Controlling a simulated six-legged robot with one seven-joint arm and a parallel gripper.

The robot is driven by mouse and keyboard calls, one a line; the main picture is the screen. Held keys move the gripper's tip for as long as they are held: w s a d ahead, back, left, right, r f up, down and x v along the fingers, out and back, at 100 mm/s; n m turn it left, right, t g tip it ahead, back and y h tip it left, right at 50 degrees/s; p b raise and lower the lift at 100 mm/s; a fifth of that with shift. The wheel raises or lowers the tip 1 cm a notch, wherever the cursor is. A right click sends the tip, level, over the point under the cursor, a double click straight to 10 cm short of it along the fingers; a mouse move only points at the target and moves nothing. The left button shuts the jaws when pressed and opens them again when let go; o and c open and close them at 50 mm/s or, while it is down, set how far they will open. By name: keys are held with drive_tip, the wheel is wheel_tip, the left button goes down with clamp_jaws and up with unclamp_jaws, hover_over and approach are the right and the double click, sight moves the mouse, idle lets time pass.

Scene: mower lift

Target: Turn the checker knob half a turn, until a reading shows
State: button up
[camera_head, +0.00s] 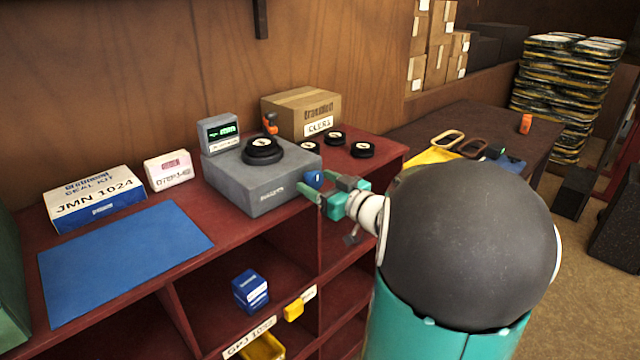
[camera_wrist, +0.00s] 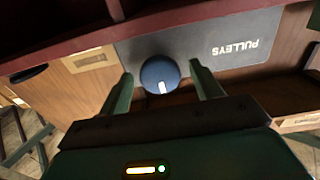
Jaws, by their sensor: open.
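The checker (camera_head: 262,185) is a grey box on the red bench, with a black round part (camera_head: 262,151) on top. Its small display (camera_head: 221,133) shows green characters, too small to read. The blue knob (camera_head: 314,177) is on the checker's right side, partly hidden by my gripper. In the wrist view the knob (camera_wrist: 160,75) carries a white mark pointing down in the picture. My gripper (camera_head: 328,186) is open; in the wrist view its fingers (camera_wrist: 163,82) stand either side of the knob, with visible gaps. I cannot tell how deep they reach.
A cardboard box (camera_head: 301,112) and several black pulleys (camera_head: 362,149) sit behind and right of the checker. A blue mat (camera_head: 125,248), a white-and-blue box (camera_head: 95,198) and a small white box (camera_head: 167,170) lie left. Shelf compartments with a blue box (camera_head: 250,291) are below.

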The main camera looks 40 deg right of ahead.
drive_tip(key=c, duration=1)
